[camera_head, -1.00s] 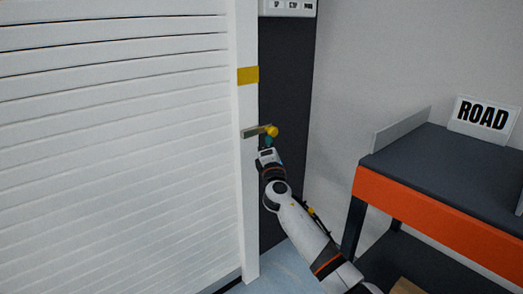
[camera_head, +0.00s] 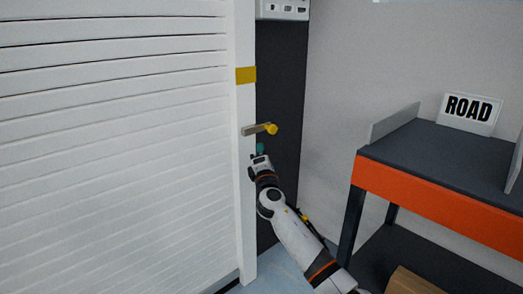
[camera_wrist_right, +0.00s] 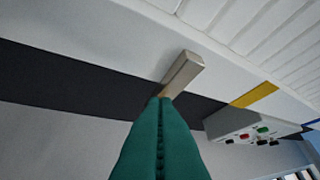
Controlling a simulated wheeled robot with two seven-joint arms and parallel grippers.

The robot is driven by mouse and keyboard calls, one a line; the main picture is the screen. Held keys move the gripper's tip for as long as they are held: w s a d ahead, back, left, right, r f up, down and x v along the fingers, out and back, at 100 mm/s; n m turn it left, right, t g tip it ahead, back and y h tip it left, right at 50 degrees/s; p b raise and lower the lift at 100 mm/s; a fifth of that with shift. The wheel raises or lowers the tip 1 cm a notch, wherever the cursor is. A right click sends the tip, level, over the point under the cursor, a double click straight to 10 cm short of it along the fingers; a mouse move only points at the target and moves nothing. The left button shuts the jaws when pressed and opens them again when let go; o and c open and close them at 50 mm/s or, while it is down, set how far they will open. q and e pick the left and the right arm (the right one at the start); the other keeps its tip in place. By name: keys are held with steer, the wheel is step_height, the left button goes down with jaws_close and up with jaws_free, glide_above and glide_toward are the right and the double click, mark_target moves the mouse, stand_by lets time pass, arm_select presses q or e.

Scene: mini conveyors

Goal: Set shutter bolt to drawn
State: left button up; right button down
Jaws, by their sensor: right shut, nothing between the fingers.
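The shutter bolt (camera_head: 256,129) is a short grey metal bar on the shutter's white side post, with a yellow knob (camera_head: 271,129) at its right end. The bar lies nearly level. My right gripper (camera_head: 260,148) is just below the bolt, its teal fingers closed and empty, apart from the knob. My left gripper is out of view.
The white slatted shutter (camera_head: 110,150) fills the left. A yellow band (camera_head: 246,75) marks the post above the bolt. A control box with buttons (camera_head: 283,9) is higher up. An orange-edged dark table (camera_head: 440,203) with a ROAD sign (camera_head: 469,112) stands at right.

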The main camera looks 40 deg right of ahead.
steer(key=p+v, duration=0.1)
steer(key=v, duration=0.8)
steer(key=shift+s+d+f, duration=0.1)
steer(key=shift+s+d, duration=0.05)
